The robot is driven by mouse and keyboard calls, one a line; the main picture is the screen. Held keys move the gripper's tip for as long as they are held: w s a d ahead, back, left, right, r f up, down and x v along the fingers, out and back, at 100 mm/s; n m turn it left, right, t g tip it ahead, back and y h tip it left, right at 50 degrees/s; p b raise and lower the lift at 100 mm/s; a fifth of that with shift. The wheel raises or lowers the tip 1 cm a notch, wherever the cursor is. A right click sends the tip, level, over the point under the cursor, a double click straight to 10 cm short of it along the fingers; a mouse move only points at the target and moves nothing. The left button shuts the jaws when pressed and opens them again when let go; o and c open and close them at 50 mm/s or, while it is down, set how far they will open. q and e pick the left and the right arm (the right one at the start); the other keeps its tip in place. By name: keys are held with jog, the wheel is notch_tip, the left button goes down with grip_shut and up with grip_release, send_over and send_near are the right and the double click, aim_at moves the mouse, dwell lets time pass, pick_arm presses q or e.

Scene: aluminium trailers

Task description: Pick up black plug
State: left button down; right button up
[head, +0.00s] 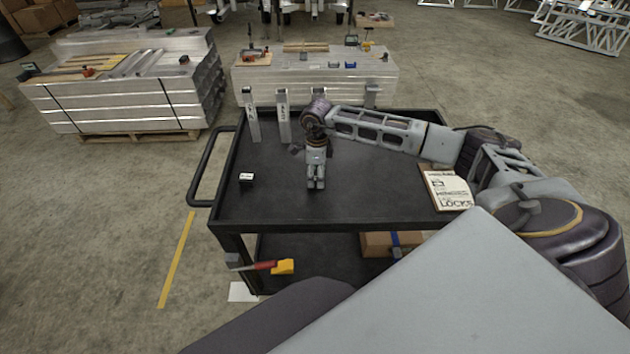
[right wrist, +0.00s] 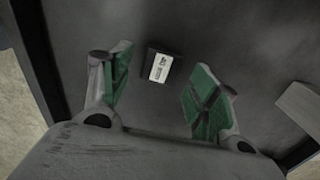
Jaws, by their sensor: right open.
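The black plug (head: 246,179) is a small black block with a white label. It sits on the left part of the dark cart top (head: 380,205). My right gripper (head: 316,186) points down over the middle of the cart, to the right of the plug in the head view. In the right wrist view the plug (right wrist: 160,66) shows in the gap between the green-padded fingers of the right gripper (right wrist: 158,84), near their tips. The fingers are spread and do not touch it. How high they are above the cart is hard to tell. My left gripper does not show.
Several upright aluminium profiles (head: 283,118) stand along the cart's back edge. A booklet marked LOCKS (head: 449,188) lies at the right edge. The cart handle (head: 200,185) juts out left. A cardboard box (head: 375,246) and a red-handled tool (head: 262,266) are lower down.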

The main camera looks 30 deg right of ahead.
aim_at(316, 178)
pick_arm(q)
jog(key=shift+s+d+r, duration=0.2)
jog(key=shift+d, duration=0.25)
pick_arm(e)
jog(key=shift+f, duration=1.35)
jog(key=c, duration=1)
